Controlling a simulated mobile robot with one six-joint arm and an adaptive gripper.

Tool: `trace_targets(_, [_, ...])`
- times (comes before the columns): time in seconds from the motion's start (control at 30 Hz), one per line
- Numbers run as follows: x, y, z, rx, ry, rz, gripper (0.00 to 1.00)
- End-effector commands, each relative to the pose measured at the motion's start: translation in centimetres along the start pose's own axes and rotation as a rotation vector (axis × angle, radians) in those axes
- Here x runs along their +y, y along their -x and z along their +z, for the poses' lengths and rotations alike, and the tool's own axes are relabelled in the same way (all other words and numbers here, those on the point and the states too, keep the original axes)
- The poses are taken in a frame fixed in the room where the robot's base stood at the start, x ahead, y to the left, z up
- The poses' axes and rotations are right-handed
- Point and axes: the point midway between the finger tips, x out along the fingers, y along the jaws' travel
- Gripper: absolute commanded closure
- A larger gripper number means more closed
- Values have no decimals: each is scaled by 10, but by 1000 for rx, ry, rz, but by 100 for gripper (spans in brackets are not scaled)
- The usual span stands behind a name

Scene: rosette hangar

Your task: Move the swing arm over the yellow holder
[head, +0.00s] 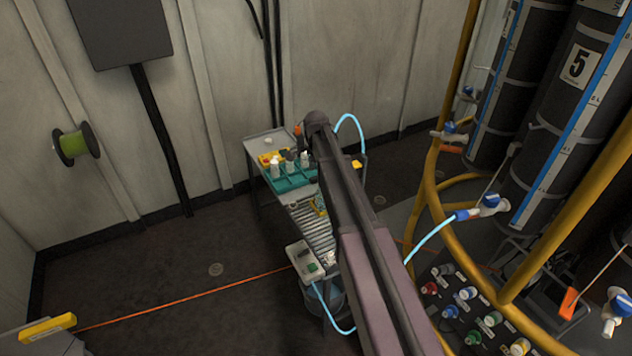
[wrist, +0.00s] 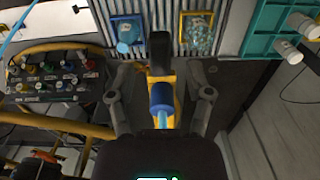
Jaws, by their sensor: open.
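In the wrist view, the swing arm (wrist: 160,62) appears as a black block with a blue cylinder (wrist: 162,97) and yellow parts below it. Its black end lies between the blue holder (wrist: 113,20) and the yellow holder (wrist: 212,17), short of both. The blue holder has a light-blue bottle in it; the yellow holder has a clear vessel. Both sit on a ribbed grey deck. My gripper (wrist: 160,95) is open, with one finger on each side of the blue cylinder and visible gaps between. In the head view my arm hides my gripper and most of the swing arm.
A teal rack (head: 291,184) with white bottles stands at the deck's far end. A white box with a green button (head: 304,262) is at the near left. A connector panel (wrist: 60,77) and yellow rails (head: 440,235) are close by. Open floor lies left.

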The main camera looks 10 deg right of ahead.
Motion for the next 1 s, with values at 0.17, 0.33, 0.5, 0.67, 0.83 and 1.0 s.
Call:
trace_targets(0.17, [0,-16,0,0,0,0,34])
trace_targets(0.33, [0,-22,0,0,0,0,34])
trace_targets(0.5, [0,-24,0,0,0,0,34])
trace_targets(0.67, [0,-24,0,0,0,0,34])
trace_targets(0.83, [0,-24,0,0,0,0,43])
trace_targets(1.0, [0,-24,0,0,0,0,94])
